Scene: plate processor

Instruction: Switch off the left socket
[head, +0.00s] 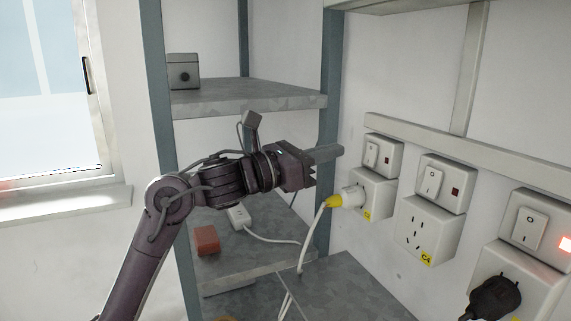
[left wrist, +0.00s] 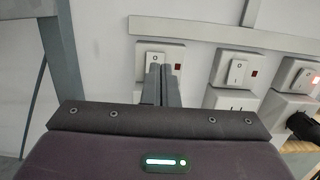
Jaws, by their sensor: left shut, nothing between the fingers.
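The left socket's switch box (head: 382,156) is white, with a rocker switch (head: 371,154) and a dark red indicator that looks unlit. It also shows in the left wrist view (left wrist: 177,53). Below it is the left socket (head: 376,192) with a white and yellow plug (head: 346,198) in it. My left gripper (head: 328,152) is shut and empty, its fingers pointing right toward the switch box. In the left wrist view its fingertips (left wrist: 162,70) lie over the lower part of the rocker; I cannot tell whether they touch it. My right gripper is not in view.
A middle switch box (head: 446,183) has an unlit indicator and an empty socket (head: 428,229) below. The right switch box (head: 540,222) has a lit red indicator and a black plug (head: 494,298) below. Grey shelves (head: 245,97) and a post (head: 328,110) stand behind my left arm.

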